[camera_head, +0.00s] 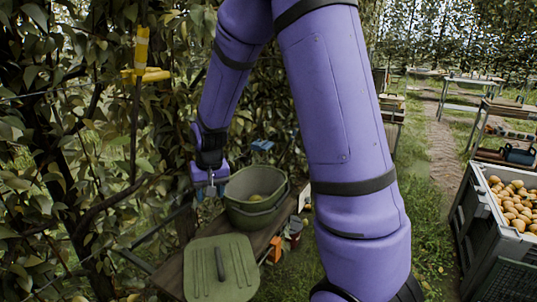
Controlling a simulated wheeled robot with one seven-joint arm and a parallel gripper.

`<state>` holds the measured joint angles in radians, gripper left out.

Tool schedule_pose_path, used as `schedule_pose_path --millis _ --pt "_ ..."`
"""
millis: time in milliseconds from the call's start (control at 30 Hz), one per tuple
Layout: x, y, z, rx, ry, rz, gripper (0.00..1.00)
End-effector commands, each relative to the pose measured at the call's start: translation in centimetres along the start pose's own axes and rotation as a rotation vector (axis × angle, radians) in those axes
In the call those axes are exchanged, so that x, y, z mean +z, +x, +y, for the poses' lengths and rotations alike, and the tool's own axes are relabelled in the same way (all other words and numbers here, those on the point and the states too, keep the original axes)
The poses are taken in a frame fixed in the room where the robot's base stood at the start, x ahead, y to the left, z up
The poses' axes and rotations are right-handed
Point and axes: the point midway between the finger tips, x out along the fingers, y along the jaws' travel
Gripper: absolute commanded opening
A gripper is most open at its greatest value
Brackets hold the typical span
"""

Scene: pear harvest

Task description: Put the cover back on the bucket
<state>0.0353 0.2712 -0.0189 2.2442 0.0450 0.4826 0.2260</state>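The green bucket (276,214) stands open on a wooden bench, with a yellowish pear (255,198) showing inside. The green cover (238,281), with a dark bar handle (220,265), lies on the bench in front of the bucket, apart from it. My gripper (210,193) points down just left of the bucket's rim, behind and above the cover. Its small blue fingertips look spread apart, with nothing visible between them.
Leafy branches crowd the left. A large crate (474,232) of pears stands at right. Grass lies between. My purple arm hides the middle.

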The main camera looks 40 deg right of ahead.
Motion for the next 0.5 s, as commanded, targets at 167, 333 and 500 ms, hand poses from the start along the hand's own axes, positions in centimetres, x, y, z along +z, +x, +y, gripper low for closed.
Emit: schedule_pose_path --millis 167,333,500 --pt "2.3 -6.5 0.1 -0.018 -0.053 0.054 0.48" --pt "5.2 -11.7 0.5 -0.030 -0.103 0.102 0.48" --pt "8.7 -16.1 1.1 -0.039 -0.152 0.150 0.48"
